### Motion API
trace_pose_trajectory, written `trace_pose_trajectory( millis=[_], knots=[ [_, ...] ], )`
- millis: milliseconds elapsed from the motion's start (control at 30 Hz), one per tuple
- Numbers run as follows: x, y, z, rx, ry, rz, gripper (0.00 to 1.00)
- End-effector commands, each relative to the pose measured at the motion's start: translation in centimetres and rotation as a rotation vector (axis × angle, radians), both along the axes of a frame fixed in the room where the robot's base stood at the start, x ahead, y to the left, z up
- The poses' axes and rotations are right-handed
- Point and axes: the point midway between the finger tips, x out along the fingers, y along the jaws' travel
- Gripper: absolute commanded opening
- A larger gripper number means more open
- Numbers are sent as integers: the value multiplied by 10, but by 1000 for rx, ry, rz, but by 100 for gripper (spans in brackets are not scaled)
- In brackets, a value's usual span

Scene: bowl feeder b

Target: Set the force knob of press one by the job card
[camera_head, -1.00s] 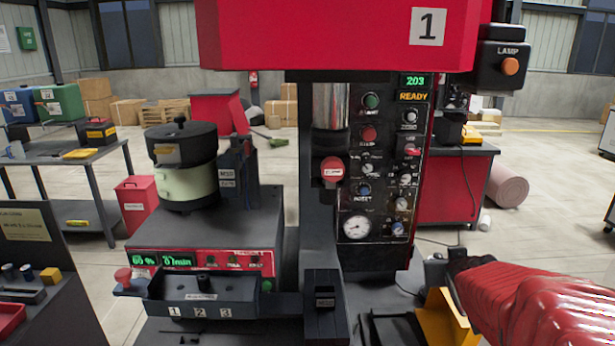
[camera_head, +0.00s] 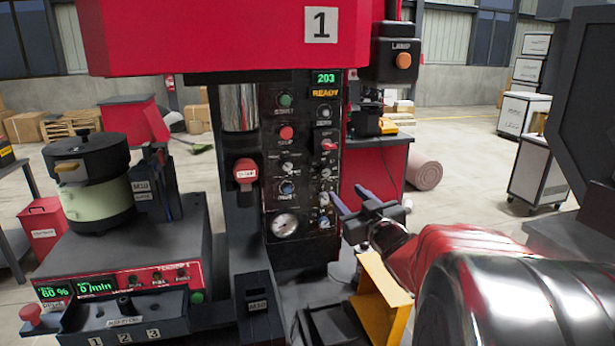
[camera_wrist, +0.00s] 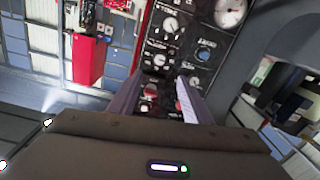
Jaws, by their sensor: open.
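Press one (camera_head: 222,38), red and marked 1, stands in the middle of the head view. Its black control panel (camera_head: 304,110) carries green and red buttons, several small knobs and a round gauge (camera_head: 285,225). The display (camera_head: 326,78) reads 203 and READY. The knob labels are too small to read, so I cannot tell which is the force knob. My gripper (camera_head: 350,196) is open and empty, in front of the panel's lower right side, apart from it as far as I can tell. In the wrist view its fingers (camera_wrist: 155,95) point at the panel's knobs (camera_wrist: 170,25). No job card shows now.
A lamp box (camera_head: 402,58) hangs at the upper right. A bowl feeder (camera_head: 95,185) stands at the left on a box with green displays. A yellow bracket (camera_head: 382,300) is below my gripper. A large dark shape (camera_head: 583,110) fills the right edge.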

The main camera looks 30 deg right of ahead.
Motion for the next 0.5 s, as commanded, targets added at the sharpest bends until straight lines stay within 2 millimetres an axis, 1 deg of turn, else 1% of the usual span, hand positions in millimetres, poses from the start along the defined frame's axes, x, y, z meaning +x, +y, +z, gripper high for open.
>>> trace_pose_trajectory(
  millis=[167, 267, 367, 500],
  knots=[
    [2, 0, 0, 0, 1, 0, 45],
    [7, -2, 0, 1, 1, 0, 45],
    [15, -3, 0, 1, 0, 0, 45],
    [31, -7, -1, 0, 2, 0, 45]
  ],
)
